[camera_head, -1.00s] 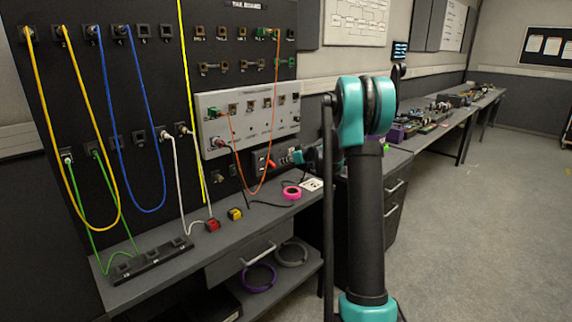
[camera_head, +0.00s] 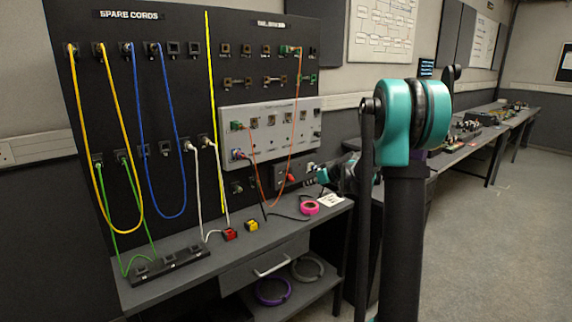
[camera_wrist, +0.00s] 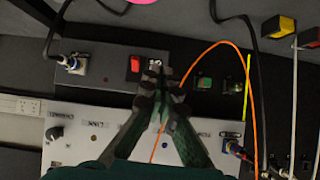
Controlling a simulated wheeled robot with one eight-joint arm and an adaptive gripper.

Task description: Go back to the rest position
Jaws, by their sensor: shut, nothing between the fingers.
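The tips are beside a red switch (camera_wrist: 135,63) on a dark box; in the head view the red part (camera_head: 291,178) is just left of the gripper. An orange cable (camera_wrist: 200,52) passes close to the fingers. Whether they touch anything is unclear.
A grey panel (camera_head: 283,141) with sockets is above the gripper. Yellow, blue, green and white cords hang at left. Open floor (camera_head: 500,240) lies right.

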